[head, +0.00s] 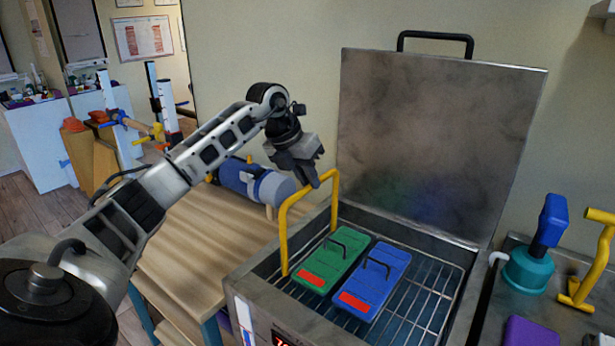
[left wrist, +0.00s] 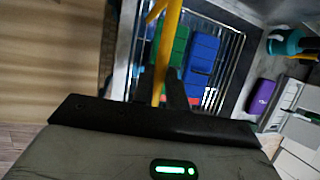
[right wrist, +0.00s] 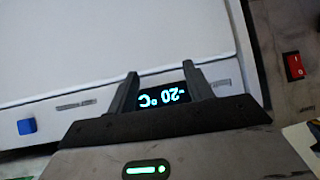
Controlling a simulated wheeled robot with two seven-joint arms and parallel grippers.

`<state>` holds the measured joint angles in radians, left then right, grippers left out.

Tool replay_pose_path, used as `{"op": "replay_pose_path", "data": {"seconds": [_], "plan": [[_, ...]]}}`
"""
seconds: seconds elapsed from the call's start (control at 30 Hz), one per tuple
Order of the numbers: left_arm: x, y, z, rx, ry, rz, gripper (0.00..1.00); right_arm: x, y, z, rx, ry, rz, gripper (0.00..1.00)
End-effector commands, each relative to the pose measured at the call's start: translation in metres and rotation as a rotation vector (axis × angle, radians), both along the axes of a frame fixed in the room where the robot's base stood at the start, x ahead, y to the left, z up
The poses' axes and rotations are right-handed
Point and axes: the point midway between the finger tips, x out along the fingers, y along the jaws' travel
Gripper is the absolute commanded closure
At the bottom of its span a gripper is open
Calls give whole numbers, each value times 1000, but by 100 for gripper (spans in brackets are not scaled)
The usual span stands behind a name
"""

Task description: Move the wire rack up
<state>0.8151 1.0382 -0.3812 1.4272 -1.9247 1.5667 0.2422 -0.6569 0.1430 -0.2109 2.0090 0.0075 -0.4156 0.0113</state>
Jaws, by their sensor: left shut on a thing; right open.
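The wire rack (head: 432,300) lies inside an open metal tank (head: 255,295). Its yellow handle (head: 283,235) stands up at the left side and also shows in the left wrist view (left wrist: 168,40). My left gripper (head: 318,180) is shut on the top bar of this handle. A green pack (head: 330,258) and a blue pack (head: 375,280), each with a red patch and dark grip, lie side by side on the rack. My right gripper (right wrist: 160,85) is open in the right wrist view, in front of a panel display reading -20 °C (right wrist: 162,97); the head view does not show it.
The tank's raised lid (head: 430,150) stands behind the rack. A wooden table (head: 200,255) with a blue roll (head: 250,180) is at left. At right are a teal pot with a blue-headed tool (head: 530,268), a yellow stand (head: 590,270) and a purple block (head: 533,332).

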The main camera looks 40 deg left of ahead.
Motion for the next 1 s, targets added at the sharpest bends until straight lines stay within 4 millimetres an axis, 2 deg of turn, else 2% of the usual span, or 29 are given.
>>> {"op": "replay_pose_path", "data": {"seconds": [0.03,0.17,0.2,0.5,0.63,0.77,1.0], "plan": [[2,3,9,1,-22,6,100,0,0,1,0,0,0,49],[2,3,9,1,-23,6,100,0,0,1,0,0,0,49],[2,3,9,1,-23,6,77,0,0,1,0,0,0,49],[1,2,6,1,-13,3,77,0,0,0,1,-1,-1,49],[-3,3,14,2,-13,3,77,0,0,-1,1,-1,-1,49],[-12,7,35,3,-16,5,77,1,0,-3,1,-2,-1,49],[-36,14,90,3,-19,5,77,2,1,-1,4,-5,-1,49]]}}
